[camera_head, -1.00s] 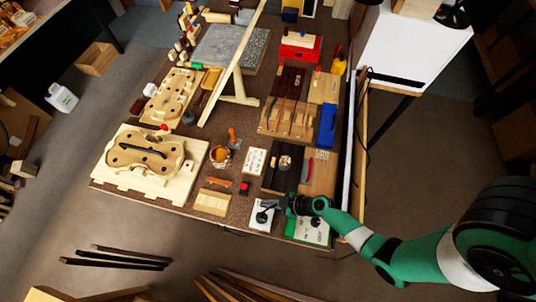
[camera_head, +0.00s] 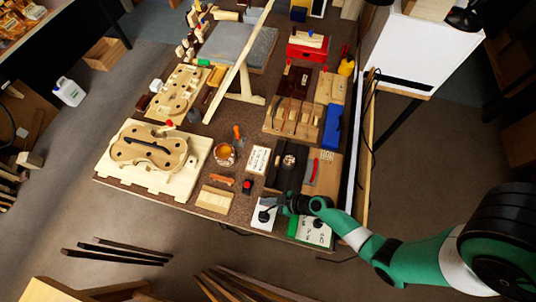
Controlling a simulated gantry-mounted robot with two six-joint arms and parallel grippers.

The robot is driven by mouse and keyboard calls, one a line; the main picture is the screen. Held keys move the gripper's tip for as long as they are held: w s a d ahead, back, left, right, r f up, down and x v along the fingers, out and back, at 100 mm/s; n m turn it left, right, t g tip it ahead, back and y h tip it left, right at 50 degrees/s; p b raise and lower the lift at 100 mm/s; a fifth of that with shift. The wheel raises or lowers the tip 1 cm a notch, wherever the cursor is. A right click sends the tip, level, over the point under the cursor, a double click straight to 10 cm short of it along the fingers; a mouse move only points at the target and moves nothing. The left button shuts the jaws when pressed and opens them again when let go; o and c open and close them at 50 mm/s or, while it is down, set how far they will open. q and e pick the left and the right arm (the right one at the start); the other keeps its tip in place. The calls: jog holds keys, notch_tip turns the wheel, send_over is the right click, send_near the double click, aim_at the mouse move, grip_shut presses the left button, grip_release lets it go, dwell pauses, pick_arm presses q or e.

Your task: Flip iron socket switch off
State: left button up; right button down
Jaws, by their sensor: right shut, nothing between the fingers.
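A white box (camera_head: 260,224) with a dark round part on top lies at the bench's front edge; it looks like the iron's socket, but its switch is too small to make out. My right gripper (camera_head: 268,208) is shut and empty, at the box's top and partly covering it. I cannot tell whether the fingertips touch it. A green and white box with a dark knob (camera_head: 318,238) stands just right of it, under my right wrist. My left gripper is not in view.
A small black block with a red button (camera_head: 248,186) and a pale wood block (camera_head: 214,199) lie to the left. A dark board with a round cup (camera_head: 289,161) is behind the gripper. A violin body (camera_head: 150,150) lies on its pale form at the left.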

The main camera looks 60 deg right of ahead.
jog(key=r+p, duration=0.4)
jog(key=r, duration=0.1)
jog(key=shift+w+a, duration=0.1)
jog(key=shift+w, duration=0.15)
jog(key=r+p+v, duration=0.1)
jog(key=v, duration=0.8)
jog(key=shift+w, duration=0.35)
jog(key=shift+a, duration=0.1)
